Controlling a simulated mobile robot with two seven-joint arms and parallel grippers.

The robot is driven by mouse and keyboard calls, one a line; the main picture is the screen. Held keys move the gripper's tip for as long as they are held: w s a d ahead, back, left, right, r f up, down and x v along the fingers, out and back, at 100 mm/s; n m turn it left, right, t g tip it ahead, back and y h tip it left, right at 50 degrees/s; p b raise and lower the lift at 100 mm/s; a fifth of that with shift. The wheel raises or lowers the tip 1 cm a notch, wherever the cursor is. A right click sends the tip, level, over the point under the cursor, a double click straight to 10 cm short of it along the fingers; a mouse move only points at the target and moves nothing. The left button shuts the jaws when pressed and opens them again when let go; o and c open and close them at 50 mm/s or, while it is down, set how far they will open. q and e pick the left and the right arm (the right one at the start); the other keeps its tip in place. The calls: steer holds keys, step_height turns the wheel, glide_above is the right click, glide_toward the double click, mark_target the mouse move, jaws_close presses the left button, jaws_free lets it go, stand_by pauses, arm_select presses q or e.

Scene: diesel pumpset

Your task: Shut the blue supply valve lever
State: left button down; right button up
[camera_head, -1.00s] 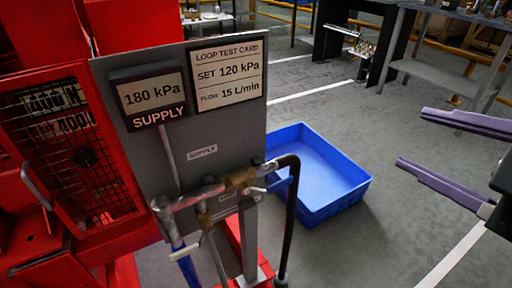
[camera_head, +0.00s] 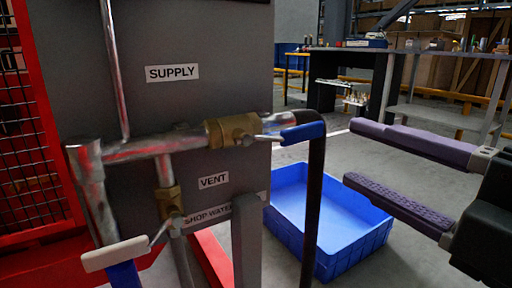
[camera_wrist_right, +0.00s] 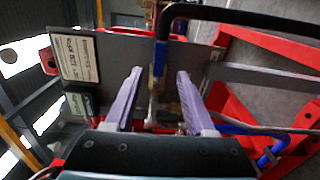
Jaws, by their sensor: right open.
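The blue supply valve lever (camera_head: 302,132) reaches right from the brass valve (camera_head: 232,131), roughly in line with the metal pipe (camera_head: 140,148). Its blue grip is next to the bend of the black hose. My right gripper (camera_head: 352,152) is open and empty, to the right of the lever and apart from it, fingers pointing left at the panel. In the right wrist view the open fingers (camera_wrist_right: 160,75) point at the panel, and a small blue piece, probably the lever (camera_wrist_right: 160,56), shows between and beyond the tips. My left gripper is not in view.
The black hose (camera_head: 314,210) hangs down right of the valve. A white-gripped lever (camera_head: 115,253) sits at lower left, below the pipe. A grey panel (camera_head: 210,90) stands behind the pipework. A blue tray (camera_head: 290,215) lies on the floor; benches stand farther back.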

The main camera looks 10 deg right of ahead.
mark_target(309, 134)
steer(key=b+x, duration=0.2)
steer(key=x, duration=0.7)
steer(key=shift+w, duration=0.1)
steer(key=shift+c, duration=0.2)
steer(key=c, duration=0.3)
jaws_close()
stand_by(0.9)
